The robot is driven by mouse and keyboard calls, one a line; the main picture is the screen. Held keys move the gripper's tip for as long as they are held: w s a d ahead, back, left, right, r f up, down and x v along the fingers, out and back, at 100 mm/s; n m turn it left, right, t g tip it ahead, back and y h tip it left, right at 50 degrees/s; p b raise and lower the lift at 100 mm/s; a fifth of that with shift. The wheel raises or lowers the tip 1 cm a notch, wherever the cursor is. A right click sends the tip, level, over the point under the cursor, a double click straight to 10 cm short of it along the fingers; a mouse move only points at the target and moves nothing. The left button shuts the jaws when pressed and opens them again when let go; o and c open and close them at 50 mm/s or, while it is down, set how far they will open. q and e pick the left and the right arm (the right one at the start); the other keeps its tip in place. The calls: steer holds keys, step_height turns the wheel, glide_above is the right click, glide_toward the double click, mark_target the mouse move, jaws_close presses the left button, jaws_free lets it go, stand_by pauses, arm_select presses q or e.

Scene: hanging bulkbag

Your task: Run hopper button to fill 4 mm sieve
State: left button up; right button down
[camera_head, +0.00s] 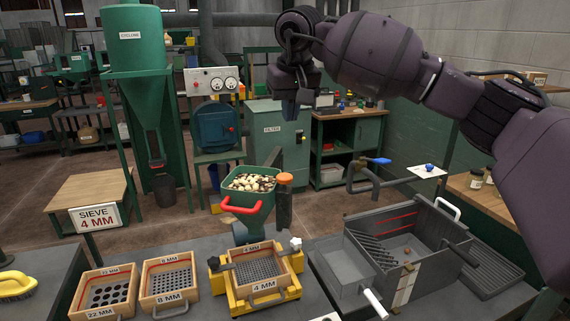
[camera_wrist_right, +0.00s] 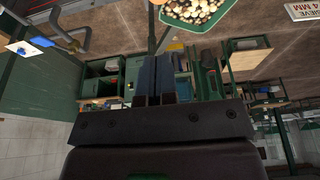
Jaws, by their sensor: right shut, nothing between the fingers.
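The green hopper (camera_head: 250,196), filled with pale and brown pieces, stands in the middle with a red handle at its front. Its orange button (camera_head: 285,178) tops a dark post just right of it. The wooden 4 mm sieve (camera_head: 264,285) sits below in a yellow holder (camera_head: 238,304); its dark mesh shows bare. My right gripper (camera_head: 290,110) is raised above and behind the button, apart from it, shut and empty. In the right wrist view its blue fingers (camera_wrist_right: 160,80) are together, and the hopper's contents (camera_wrist_right: 195,10) show at the top. My left gripper is out of view.
The 22 mm sieve (camera_head: 104,291) and 8 mm sieve (camera_head: 168,285) lie left of the holder. A grey metal bin (camera_head: 405,250) stands at right. A "SIEVE 4 MM" sign (camera_head: 97,218) stands at left. The air around the button looks clear.

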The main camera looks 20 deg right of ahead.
mark_target(285, 175)
steer(key=x, duration=0.4)
steer(key=p+x, duration=0.1)
steer(key=x, duration=0.3)
steer(key=s+p+x, duration=0.1)
steer(key=x, duration=0.3)
steer(key=shift+w+a+f, duration=0.1)
steer(key=shift+w+f, duration=0.05)
steer(key=shift+f, duration=0.35)
steer(key=shift+f+p, duration=0.3)
steer(key=shift+f, duration=0.35)
steer(key=shift+f+b, duration=0.95)
steer(key=shift+f, duration=0.1)
stand_by(4.6)
